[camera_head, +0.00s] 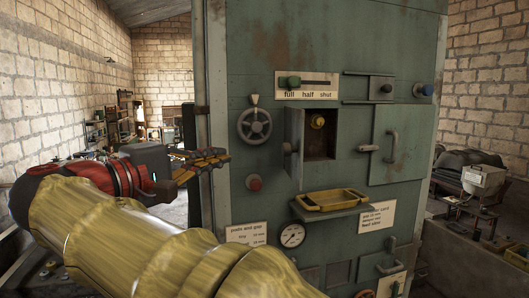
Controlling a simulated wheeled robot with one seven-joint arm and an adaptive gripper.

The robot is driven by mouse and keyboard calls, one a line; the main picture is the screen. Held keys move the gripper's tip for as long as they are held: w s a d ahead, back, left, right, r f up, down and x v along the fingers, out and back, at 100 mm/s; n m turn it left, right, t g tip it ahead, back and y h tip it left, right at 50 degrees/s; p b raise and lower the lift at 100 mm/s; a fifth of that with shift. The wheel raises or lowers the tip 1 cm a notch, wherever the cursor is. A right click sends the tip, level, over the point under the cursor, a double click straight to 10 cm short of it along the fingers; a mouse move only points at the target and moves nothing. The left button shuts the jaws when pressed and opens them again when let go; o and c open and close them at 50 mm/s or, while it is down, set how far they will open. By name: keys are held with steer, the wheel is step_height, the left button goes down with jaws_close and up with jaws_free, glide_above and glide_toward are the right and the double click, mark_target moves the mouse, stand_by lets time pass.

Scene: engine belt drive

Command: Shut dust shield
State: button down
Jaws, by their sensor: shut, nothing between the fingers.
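My gripper (222,157) is shut and empty, left of the green cabinet (235,60) and apart from its fittings. No part is labelled dust shield, so I cannot tell for sure which it is. A square recess (321,143) in the cabinet front stands open, with a yellow round knob (317,122) inside. A narrow grey flap (291,153) stands out at its left edge, seen nearly edge-on. A flat plate with a dark knob (386,88) sits on rails at the upper right. A lever with a green knob (294,81) sits at the left, above the word "full".
A handwheel (255,124) and red button (254,183) are left of the recess. A yellow tray (331,200) sits on a ledge below it. A larger door with a handle (393,147) is at right. Open room lies left of the cabinet.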

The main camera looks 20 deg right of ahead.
mark_target(286, 144)
steer(key=s+d+p+x, duration=0.1)
steer(key=p+x, duration=0.3)
steer(key=x, duration=0.9)
steer(key=shift+s+d+f, duration=0.2)
steer(key=shift+s+d, duration=0.2)
steer(key=shift+s, duration=0.1)
steer(key=shift+s+d+b, duration=0.15)
steer(key=shift+b, duration=0.15)
